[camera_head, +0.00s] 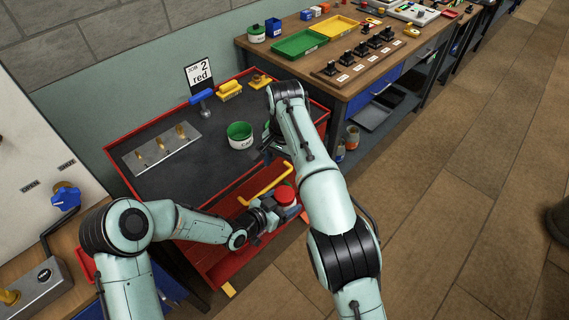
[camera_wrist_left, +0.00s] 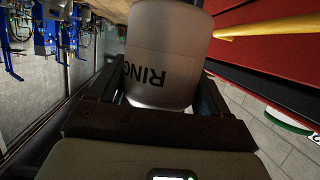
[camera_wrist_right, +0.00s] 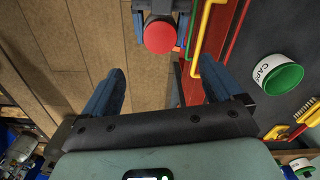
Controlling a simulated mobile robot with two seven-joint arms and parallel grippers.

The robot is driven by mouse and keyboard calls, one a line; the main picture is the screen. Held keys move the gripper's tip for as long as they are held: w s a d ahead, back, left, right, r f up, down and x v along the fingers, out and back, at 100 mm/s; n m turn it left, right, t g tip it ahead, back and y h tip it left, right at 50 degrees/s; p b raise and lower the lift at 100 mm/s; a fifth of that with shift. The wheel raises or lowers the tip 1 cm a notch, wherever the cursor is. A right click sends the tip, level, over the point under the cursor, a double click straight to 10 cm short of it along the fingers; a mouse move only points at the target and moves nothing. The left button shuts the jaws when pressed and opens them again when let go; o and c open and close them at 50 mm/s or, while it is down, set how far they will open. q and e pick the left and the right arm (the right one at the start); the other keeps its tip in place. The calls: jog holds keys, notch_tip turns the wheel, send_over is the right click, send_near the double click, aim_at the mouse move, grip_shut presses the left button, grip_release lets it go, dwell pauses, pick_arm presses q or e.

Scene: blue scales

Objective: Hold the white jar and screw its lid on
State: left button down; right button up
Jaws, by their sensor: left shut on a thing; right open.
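The white jar (camera_wrist_left: 160,55), with dark lettering that starts "RING", is held between the fingers of my left gripper (camera_head: 277,208). A round red top (camera_head: 285,195) shows on it in the head view. From the right wrist it is a red disc (camera_wrist_right: 160,37) between the left fingers; I cannot tell how tightly it sits. The jar is held off the front edge of the red-rimmed bench. My right gripper (camera_wrist_right: 161,88) is open and empty, apart from the jar, with the red disc beyond its fingertips. In the head view its fingers are partly hidden by my arm.
A white-and-green tub (camera_head: 240,136) marked "CAP…" stands on the dark bench top (camera_head: 190,172), left of my right gripper. A yellow handle (camera_head: 264,184) runs along the bench front. A metal block with brass pegs (camera_head: 163,150) lies at the left.

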jog(key=shift+f, duration=0.1)
dwell(0.3)
jog(key=w+d+f, duration=0.1)
jog(key=d+f, duration=0.4)
jog(key=f, duration=0.4)
jog(key=w+d+f, duration=0.1)
jog(key=d+f, duration=0.3)
jog(key=f, duration=0.5)
jog(key=s+d+f+g+y, duration=0.1)
jog(key=s+d+f, duration=0.2)
jog(key=f, duration=0.4)
jog(key=s+d+f, duration=0.4)
jog(key=f, duration=0.4)
jog(key=s+d+f+y, duration=0.1)
jog(key=s+f, duration=0.4)
jog(key=s, duration=0.3)
jog(key=s+d+f, duration=0.2)
jog(key=s+f, duration=0.3)
jog(key=s, duration=0.3)
jog(key=s+a+r+n+y, duration=0.1)
jog(key=s+a, duration=0.2)
jog(key=s, duration=1)
jog(key=shift+s+r+y, duration=0.25)
jog(key=shift+y, duration=0.05)
